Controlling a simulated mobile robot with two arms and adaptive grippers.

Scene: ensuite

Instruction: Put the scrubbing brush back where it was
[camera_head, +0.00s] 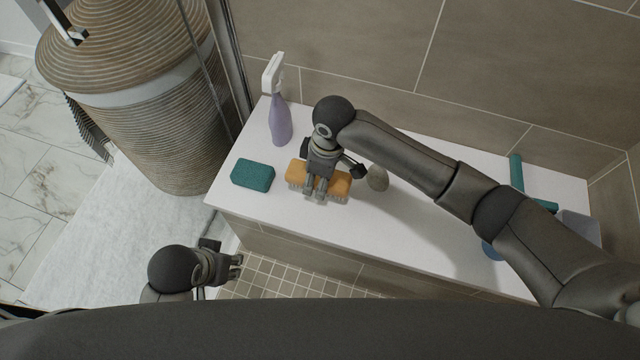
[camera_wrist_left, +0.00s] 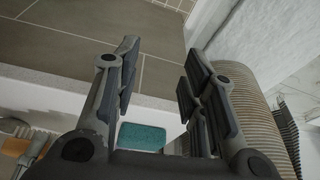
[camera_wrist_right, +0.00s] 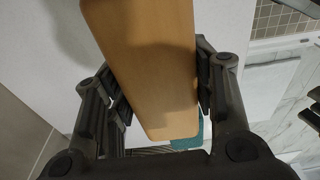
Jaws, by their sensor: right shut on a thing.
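The scrubbing brush (camera_head: 338,184) has an orange-tan block and pale bristles facing down. It is at the white bench (camera_head: 430,240), between a teal sponge (camera_head: 252,174) and a grey stone-like object (camera_head: 377,178). My right gripper (camera_head: 316,190) comes from above and is shut on the brush. In the right wrist view the brush's flat back (camera_wrist_right: 150,60) lies between the fingers. I cannot tell whether the bristles touch the bench. My left gripper (camera_head: 238,266) is open and empty, low in front of the bench; its spread fingers show in the left wrist view (camera_wrist_left: 160,78).
A purple spray bottle (camera_head: 279,115) stands at the bench's back left. A teal-handled item (camera_head: 516,172) and a light container (camera_head: 580,228) are at the right end, partly behind my right arm. A ribbed basket (camera_head: 150,110) stands left. Tiled wall is behind.

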